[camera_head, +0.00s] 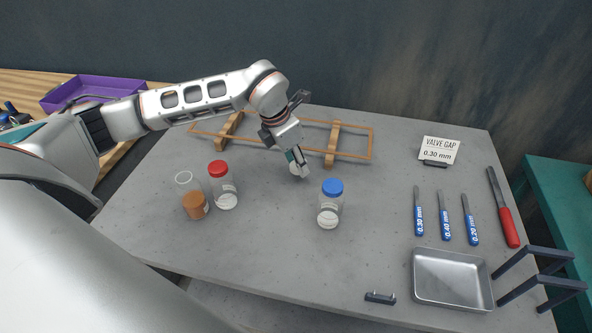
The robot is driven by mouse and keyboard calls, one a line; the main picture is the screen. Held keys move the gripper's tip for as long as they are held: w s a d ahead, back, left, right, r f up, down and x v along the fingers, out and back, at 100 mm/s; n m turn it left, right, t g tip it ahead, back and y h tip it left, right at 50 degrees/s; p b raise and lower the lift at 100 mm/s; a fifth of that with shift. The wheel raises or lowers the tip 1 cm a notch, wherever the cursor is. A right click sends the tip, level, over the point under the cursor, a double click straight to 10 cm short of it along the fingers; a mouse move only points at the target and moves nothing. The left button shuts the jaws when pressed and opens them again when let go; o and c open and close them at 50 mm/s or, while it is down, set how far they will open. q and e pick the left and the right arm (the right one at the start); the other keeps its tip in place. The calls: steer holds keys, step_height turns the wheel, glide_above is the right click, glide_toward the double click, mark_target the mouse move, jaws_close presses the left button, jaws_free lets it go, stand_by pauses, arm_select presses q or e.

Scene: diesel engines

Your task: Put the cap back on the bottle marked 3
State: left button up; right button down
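An uncapped clear bottle (194,204) with orange-brown contents stands at the left of the grey table. Beside it stands a clear bottle with a red cap (223,188), and right of centre a clear bottle with a blue cap (329,211). Their labels are too small to read, so I cannot tell which is marked 3. A small pale round thing (294,169), perhaps a loose cap, lies partly hidden at my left fingertips. My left gripper (301,170) points down there, behind and left of the blue-capped bottle; its finger gap and contact are unclear. My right gripper is out of view.
A wooden frame (352,157) lies behind my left gripper. On the right are blue-handled gauges (445,219), a red-handled tool (508,225), a sign (440,150), a metal tray (451,304) and dark brackets (541,281).

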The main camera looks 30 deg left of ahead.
arm_select(q)
step_height(320, 180, up, 16)
steer(key=shift+b, duration=0.4)
steer(key=s+d+f+m+g, duration=0.1)
steer(key=s+f+m+g, duration=0.1)
steer(key=m, duration=0.8)
steer(key=s+d+f+m+g+y, duration=0.1)
steer(key=s+f+m, duration=0.3)
steer(key=m, duration=0.6)
steer(key=s+d+f+m+g, duration=0.1)
steer(key=s+f+m+g, duration=0.2)
steer(key=m, duration=0.7)
steer(key=shift+s+d+f+y, duration=0.25)
steer(key=shift+s+f+y, duration=0.1)
steer(key=shift+f, duration=0.15)
